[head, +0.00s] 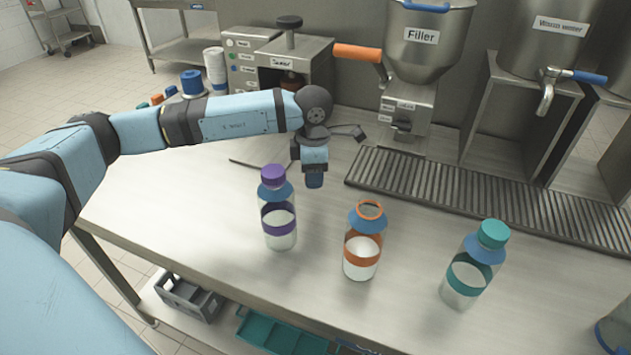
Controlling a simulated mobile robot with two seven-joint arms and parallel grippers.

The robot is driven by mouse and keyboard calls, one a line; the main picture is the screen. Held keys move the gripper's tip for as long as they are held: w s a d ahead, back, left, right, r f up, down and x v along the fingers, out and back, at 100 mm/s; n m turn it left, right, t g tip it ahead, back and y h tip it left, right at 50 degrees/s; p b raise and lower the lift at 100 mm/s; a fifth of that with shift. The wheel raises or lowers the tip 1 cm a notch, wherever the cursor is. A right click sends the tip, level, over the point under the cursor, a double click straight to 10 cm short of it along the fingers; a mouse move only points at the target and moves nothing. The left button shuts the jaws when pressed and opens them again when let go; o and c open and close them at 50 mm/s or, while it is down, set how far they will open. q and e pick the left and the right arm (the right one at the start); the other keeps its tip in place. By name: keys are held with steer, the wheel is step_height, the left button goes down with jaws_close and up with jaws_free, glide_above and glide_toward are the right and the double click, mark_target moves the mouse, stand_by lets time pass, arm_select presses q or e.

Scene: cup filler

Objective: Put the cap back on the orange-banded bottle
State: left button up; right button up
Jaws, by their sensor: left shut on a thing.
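The orange-banded bottle (361,262) stands upright in the middle of the table, open, with an orange ring around its mouth and white contents. My left gripper (314,182) points down, above and to the left of this bottle, apart from its mouth in the picture. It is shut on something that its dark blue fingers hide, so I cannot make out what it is. No cap sits on the orange-banded bottle. My right gripper is not in view.
A purple-capped bottle (278,222) stands left of the orange-banded one, close to my gripper; a teal-capped bottle (474,268) stands right. Behind are a drain grate (480,192), the filler (425,45) and a machine (275,62).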

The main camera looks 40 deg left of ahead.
arm_select(q)
step_height(320, 180, up, 9)
steer(key=shift+r, duration=0.1)
stand_by(0.4)
